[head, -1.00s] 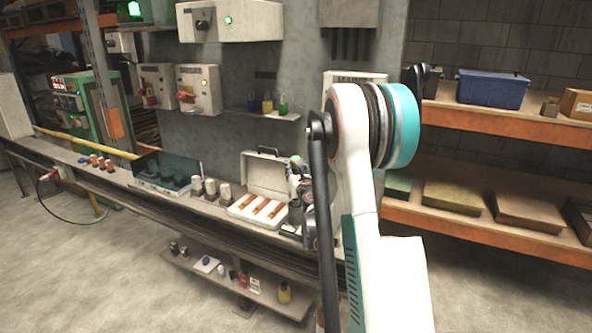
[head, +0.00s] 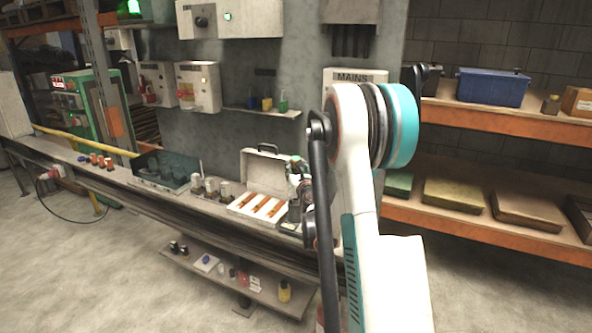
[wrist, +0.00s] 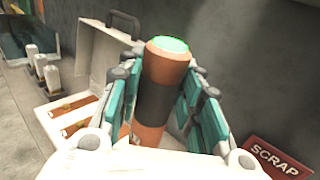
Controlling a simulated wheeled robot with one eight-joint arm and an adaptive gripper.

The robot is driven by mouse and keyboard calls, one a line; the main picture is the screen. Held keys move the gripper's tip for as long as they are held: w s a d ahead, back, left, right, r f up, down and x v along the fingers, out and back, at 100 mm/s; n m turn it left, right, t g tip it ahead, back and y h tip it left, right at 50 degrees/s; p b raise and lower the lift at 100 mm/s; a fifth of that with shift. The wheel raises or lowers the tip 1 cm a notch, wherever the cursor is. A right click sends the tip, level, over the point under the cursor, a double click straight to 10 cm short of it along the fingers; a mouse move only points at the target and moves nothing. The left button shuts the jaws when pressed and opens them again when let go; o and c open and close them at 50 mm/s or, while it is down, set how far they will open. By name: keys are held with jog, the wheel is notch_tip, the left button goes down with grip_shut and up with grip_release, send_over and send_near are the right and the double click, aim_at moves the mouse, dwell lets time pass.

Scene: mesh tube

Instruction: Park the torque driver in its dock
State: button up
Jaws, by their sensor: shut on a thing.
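In the wrist view the torque driver (wrist: 165,85) is an upright orange-brown cylinder with a black band and a green-lit ring on its top. My gripper (wrist: 165,100) is shut on it, with teal-padded fingers on both sides. Its lower end is hidden by the gripper. In the head view my gripper (head: 297,188) shows small at the right end of the bench, partly hidden by my arm. I cannot make out which thing is the dock.
An open white case (head: 258,205) with several copper-coloured cylinders lies left of my gripper; it also shows in the wrist view (wrist: 95,62). Several pale-capped items (head: 210,187) stand left of it. A red SCRAP sign (wrist: 275,160) is at lower right. A grey wall rises behind.

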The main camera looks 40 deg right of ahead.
jog(key=shift+f+b, duration=1.35)
jog(key=shift+f, duration=0.65)
dwell(1.9)
jog(key=shift+f, duration=1.1)
dwell(1.1)
jog(key=o, duration=1.2)
jog(key=shift+o, duration=0.2)
jog(key=shift+s, duration=0.1)
jog(key=v, duration=1.2)
jog(key=shift+r, duration=0.1)
